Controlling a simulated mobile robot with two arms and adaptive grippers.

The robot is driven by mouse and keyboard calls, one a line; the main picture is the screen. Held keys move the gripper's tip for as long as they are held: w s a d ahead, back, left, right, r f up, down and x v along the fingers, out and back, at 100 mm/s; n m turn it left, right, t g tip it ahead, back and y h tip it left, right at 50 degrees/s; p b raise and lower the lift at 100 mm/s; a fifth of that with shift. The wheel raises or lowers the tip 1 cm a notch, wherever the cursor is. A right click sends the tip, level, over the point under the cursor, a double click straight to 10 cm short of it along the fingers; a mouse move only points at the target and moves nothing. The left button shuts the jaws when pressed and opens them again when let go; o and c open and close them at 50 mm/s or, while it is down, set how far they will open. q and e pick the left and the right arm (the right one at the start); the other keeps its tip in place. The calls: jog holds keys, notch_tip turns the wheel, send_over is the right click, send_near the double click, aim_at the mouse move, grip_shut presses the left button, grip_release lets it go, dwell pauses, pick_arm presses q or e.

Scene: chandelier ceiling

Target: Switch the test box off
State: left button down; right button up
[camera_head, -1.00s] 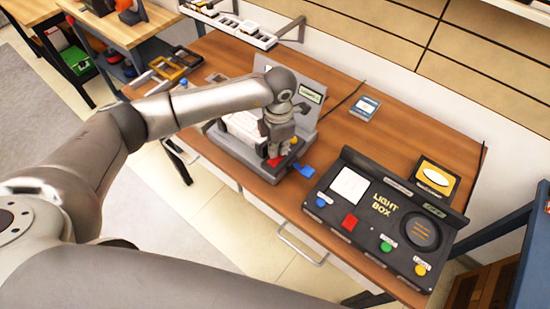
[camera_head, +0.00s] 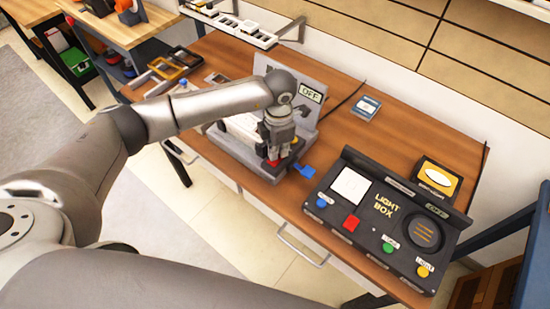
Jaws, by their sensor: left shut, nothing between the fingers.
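The test box (camera_head: 240,155) is a grey unit with a white panel and an upright back plate, on the wooden desk left of centre. A small display (camera_head: 311,93) on its back plate reads OFF. A red button (camera_head: 273,162) shows at its front right, partly hidden by my gripper. A blue part (camera_head: 304,171) sticks out at its right side. My left gripper (camera_head: 275,156) is shut and points down right at the red button; I cannot tell whether it touches it. My left arm hides part of the box. My right gripper is not in view.
A black light box (camera_head: 390,248) with coloured buttons stands on the right of the desk (camera_head: 400,140). A small blue-grey device (camera_head: 367,108) lies behind, on clear desk. A rack (camera_head: 240,32) is on the wall. A blue frame (camera_head: 500,225) edges the right side.

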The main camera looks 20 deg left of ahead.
pick_arm(q)
jog(key=shift+s, duration=0.1)
jog(key=shift+r+p, duration=0.65)
jog(key=shift+r, duration=0.2)
jog(key=shift+r+p, duration=1.25)
jog(key=shift+r, duration=1.3)
